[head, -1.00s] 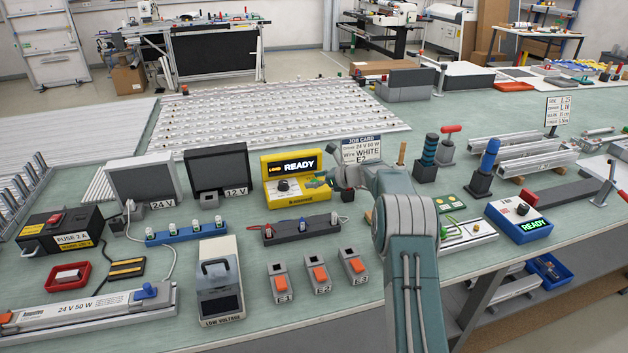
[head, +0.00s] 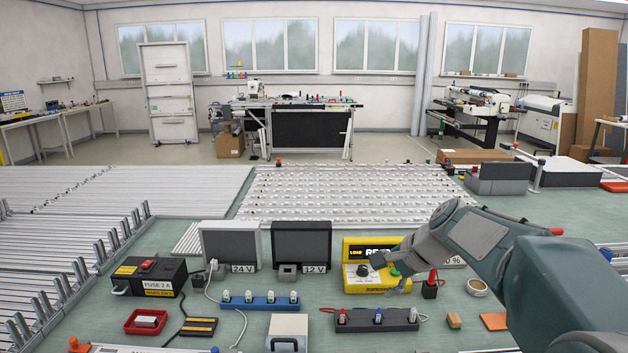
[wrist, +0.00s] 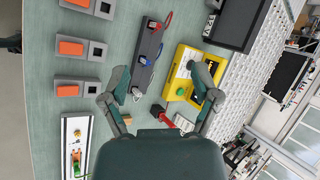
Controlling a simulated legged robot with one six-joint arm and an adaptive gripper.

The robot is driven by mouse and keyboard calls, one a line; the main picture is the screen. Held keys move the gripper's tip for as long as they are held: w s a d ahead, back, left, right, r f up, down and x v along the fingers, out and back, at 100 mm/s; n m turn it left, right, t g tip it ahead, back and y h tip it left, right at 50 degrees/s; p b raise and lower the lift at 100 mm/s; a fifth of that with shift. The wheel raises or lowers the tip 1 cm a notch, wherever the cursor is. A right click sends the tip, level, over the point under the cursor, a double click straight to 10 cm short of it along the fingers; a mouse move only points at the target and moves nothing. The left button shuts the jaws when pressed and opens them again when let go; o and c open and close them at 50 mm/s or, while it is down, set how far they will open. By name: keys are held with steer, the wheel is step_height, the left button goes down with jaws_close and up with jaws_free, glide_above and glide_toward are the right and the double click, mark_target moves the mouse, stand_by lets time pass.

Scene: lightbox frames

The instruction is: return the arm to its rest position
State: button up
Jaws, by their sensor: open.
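My gripper (wrist: 162,82) is open and empty in the wrist view, its two dark green-grey fingers spread wide apart. In the head view my arm (head: 480,240) reaches in from the lower right, bent at the elbow. Its end lies in front of the yellow load tester (head: 357,277) and partly covers its display and right side. The yellow tester (wrist: 187,85) also shows beyond the fingers in the wrist view, overlapped by the right finger. I cannot tell how high the gripper is above the bench.
A dark socket strip (head: 378,320) and a blue strip (head: 262,302) stand on the bench. Two screens (head: 302,245) stand left of the tester. Orange-switch boxes (wrist: 72,46) show in the wrist view. Slatted light panels (head: 350,197) cover the back.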

steer(key=s+f+n+h, duration=0.1)
steer(key=s+n, duration=0.5)
steer(key=s, duration=0.7)
steer(key=s+d+f+n+h, duration=0.1)
steer(key=s+n+h, duration=0.3)
steer(key=s, duration=1)
steer(key=shift+s+d+f+n+t, duration=0.3)
steer(key=shift+f+n, duration=0.3)
steer(key=shift+n, duration=0.5)
